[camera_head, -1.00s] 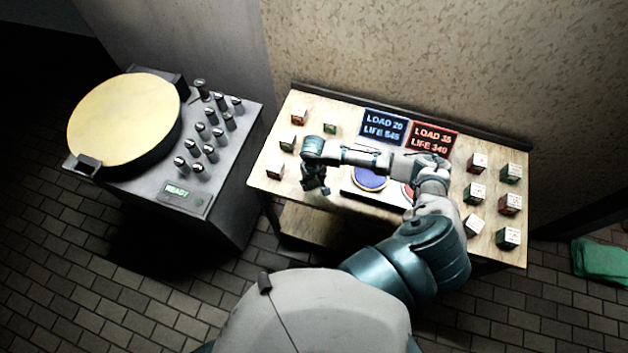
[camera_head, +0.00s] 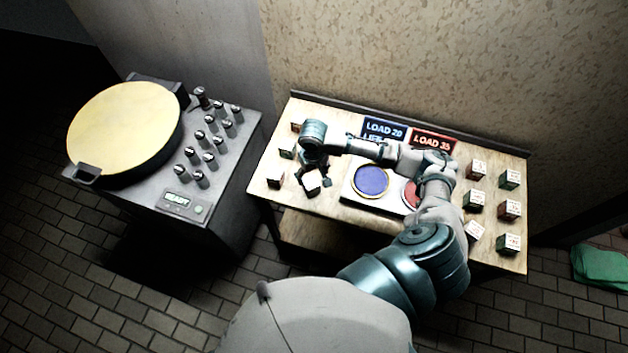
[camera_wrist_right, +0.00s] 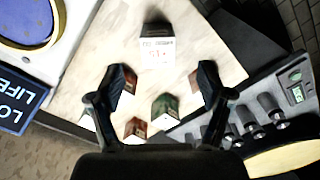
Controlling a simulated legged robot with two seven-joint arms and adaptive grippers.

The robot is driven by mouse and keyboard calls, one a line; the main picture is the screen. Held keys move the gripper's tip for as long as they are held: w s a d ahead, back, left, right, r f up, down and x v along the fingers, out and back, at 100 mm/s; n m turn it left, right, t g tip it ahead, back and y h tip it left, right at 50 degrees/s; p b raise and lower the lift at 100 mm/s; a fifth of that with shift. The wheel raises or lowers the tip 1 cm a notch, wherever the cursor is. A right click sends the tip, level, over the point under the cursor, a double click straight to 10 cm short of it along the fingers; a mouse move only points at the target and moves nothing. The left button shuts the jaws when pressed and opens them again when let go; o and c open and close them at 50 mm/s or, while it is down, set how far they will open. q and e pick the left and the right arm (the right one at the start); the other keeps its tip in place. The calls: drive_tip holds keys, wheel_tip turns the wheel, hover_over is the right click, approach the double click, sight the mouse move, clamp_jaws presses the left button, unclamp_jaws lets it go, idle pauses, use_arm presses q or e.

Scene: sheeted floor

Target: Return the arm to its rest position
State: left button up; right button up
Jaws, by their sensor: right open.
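My right arm reaches over the wooden table, with its right gripper (camera_head: 313,164) above the table's left part. The gripper is open and empty, with its two fingers spread in the right wrist view (camera_wrist_right: 165,80). A white-topped cube (camera_head: 312,182) is just below the fingers. In the right wrist view this cube (camera_wrist_right: 157,52) stands on the table beyond the fingertips, apart from them. A green cube (camera_wrist_right: 164,106) and a reddish cube (camera_wrist_right: 135,128) also show between the fingers there. My left gripper is not in view.
The wooden table (camera_head: 340,232) has round blue (camera_head: 371,181) and red (camera_head: 410,193) pads, a blue sign (camera_head: 384,129) and a red sign (camera_head: 432,141). Several cubes stand at its right. A grey console (camera_head: 225,180) with a yellow disc (camera_head: 125,125) stands left. A wall is behind.

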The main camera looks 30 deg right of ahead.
drive_tip(key=shift+a+r, duration=0.15)
drive_tip(key=shift+r, duration=0.5)
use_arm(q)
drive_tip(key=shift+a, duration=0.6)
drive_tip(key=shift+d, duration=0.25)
use_arm(e)
drive_tip(key=shift+d, duration=0.35)
